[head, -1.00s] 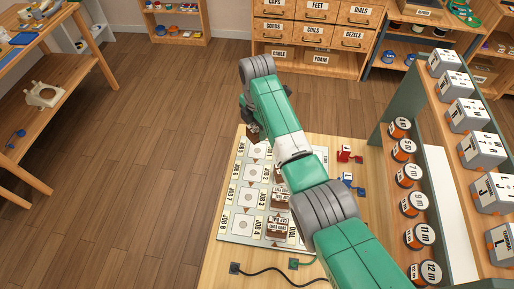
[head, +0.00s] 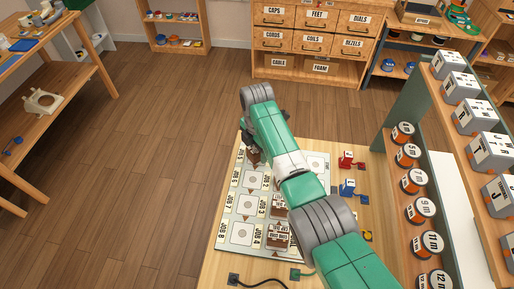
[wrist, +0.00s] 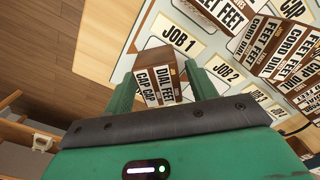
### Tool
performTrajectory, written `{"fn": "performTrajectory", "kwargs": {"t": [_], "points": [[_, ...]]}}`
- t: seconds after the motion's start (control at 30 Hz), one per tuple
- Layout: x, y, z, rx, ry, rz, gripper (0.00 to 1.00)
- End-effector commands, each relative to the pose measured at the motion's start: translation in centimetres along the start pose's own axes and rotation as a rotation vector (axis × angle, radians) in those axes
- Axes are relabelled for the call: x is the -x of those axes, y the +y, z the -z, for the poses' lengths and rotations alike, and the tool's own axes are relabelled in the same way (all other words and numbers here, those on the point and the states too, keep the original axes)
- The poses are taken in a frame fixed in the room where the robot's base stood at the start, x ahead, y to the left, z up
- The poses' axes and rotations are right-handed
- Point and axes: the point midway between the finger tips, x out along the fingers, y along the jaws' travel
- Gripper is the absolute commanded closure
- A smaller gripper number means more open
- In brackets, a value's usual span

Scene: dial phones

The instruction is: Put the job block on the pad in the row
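A brown job block with white CAP CAP and DIAL FEET labels (wrist: 158,76) sits between the two fingers of my gripper (wrist: 160,88). In the head view the block (head: 254,158) shows just under my gripper (head: 251,148), over the far left part of the job board (head: 228,240). The block is close to the JOB 1 label (wrist: 178,41) in the wrist view. The pads with round marks include one beside JOB 7 (head: 246,205). Other brown labelled blocks (head: 278,232) stand on the board to the right, partly behind my arm. Whether my block touches the board is unclear.
A red part (head: 346,160) and a blue part (head: 347,187) lie right of the board. A rack with round tins (head: 415,182) and grey boxes (head: 490,150) stands at the right. A dark cable (head: 270,281) crosses the near table edge. Floor is open at left.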

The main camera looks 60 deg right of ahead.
Motion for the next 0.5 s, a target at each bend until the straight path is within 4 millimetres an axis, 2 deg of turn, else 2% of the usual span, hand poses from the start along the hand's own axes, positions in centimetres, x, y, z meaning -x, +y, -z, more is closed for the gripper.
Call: {"fn": "performTrajectory", "kwargs": {"t": [0.3,0.37,0.5], "points": [[0.4,0.0,0.0,0.0,0.0,-0.001,0.39],[1.2,0.0,0.0,0.0,0.0,-0.001,0.39],[4.7,0.1,0.0,0.0,-0.001,-0.003,0.39]]}}
